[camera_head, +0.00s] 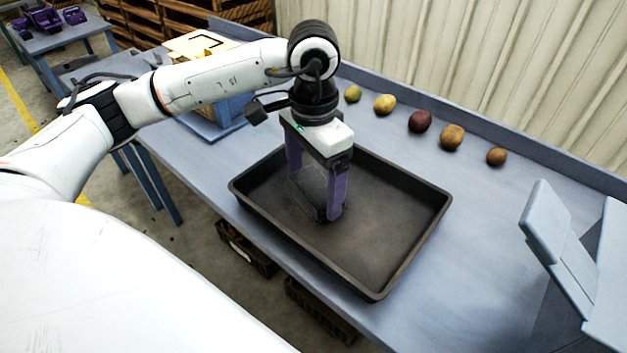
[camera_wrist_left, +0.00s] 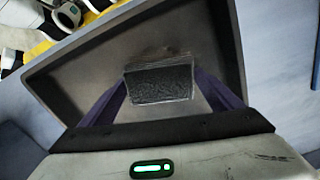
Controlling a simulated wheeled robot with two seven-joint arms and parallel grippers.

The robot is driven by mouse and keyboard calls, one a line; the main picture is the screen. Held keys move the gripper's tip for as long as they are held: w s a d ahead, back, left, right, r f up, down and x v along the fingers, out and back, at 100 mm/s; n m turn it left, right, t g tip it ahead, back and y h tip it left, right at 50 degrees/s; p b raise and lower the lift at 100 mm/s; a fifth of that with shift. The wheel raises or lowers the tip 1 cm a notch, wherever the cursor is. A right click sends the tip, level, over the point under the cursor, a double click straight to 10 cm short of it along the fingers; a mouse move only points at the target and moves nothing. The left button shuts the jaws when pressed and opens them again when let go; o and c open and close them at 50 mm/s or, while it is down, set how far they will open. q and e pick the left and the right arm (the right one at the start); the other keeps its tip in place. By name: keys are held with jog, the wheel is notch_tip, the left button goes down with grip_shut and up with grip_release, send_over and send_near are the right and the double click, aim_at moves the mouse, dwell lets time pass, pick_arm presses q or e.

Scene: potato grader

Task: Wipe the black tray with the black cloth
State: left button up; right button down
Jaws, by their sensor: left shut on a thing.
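The black tray (camera_head: 385,245) lies on the grey-blue table, and it fills much of the left wrist view (camera_wrist_left: 75,85). My left gripper (camera_head: 322,212) points down inside the tray, left of its middle. Its purple fingers are shut on the black cloth (camera_wrist_left: 160,82), which looks like a dark folded block between the fingertips. In the head view the cloth (camera_head: 318,213) is mostly hidden by the fingers and sits low, at or close to the tray floor; I cannot tell whether it touches. My right gripper is not in view.
Several potatoes (camera_head: 420,121) lie in a row along the table's back edge. A wooden-topped box (camera_head: 200,45) stands behind my left arm. A pale grey angled panel (camera_head: 560,240) is at the right. The table (camera_head: 470,270) is clear between tray and panel.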

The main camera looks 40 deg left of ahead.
pick_arm(q)
jog(key=shift+f+b, duration=0.5)
jog(key=shift+f, duration=0.05)
